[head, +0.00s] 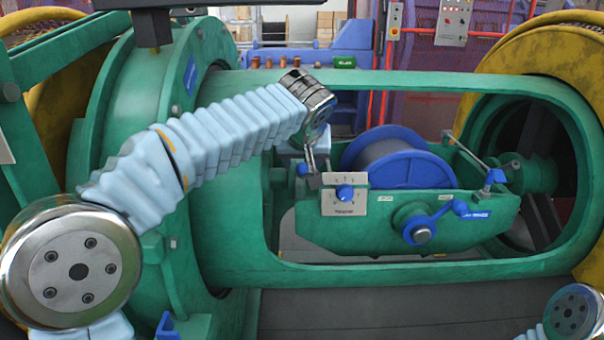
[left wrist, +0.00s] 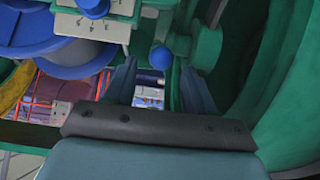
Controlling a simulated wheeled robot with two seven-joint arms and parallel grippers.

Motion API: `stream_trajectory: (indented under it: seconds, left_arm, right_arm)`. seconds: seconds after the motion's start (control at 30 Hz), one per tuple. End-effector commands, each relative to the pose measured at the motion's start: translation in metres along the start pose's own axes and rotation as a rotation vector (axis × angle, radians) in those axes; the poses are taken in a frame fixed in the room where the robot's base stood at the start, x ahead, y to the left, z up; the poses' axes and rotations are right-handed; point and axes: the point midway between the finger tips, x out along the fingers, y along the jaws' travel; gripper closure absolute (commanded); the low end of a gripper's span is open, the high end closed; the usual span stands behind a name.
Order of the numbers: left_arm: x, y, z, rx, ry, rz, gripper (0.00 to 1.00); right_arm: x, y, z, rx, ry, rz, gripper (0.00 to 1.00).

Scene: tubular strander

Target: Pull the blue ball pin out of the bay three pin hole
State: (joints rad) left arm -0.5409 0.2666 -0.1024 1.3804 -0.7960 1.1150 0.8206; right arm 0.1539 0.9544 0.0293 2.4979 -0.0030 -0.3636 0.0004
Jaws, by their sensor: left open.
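A small blue ball (head: 302,170), which I take to be the pin's head, sits at the left end of the green cradle, left of a white scale plate (head: 343,203). My left gripper (head: 312,158) hangs over that end of the cradle, fingers pointing down. In the left wrist view, the blue ball (left wrist: 161,57) shows between the fingertips of my open left gripper (left wrist: 158,72), with visible gaps on both sides. The pin's shaft and hole are hidden. My right gripper is out of view.
A blue knob (head: 345,193) is on the scale plate. A blue-flanged spool (head: 398,158) lies in the cradle behind it. A blue crank handle (head: 420,228) sticks out in front. The green tube frame (head: 400,275) surrounds the bay's opening.

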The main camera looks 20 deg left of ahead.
Motion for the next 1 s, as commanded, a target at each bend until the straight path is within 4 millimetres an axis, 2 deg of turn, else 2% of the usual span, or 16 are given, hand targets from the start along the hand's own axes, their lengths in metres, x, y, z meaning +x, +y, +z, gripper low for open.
stream_trajectory:
  seconds: [0.1,0.33,1.0]
  left_arm:
    - [0.019,-0.001,0.001,0.000,-0.001,-0.002,0.45]
    - [0.036,0.000,0.000,-0.001,0.001,-0.002,0.45]
    - [0.040,0.000,0.000,0.000,0.001,-0.001,0.45]
  right_arm:
    - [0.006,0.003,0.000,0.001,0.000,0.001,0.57]
    - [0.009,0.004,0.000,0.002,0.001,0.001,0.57]
    - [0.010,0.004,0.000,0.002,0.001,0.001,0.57]
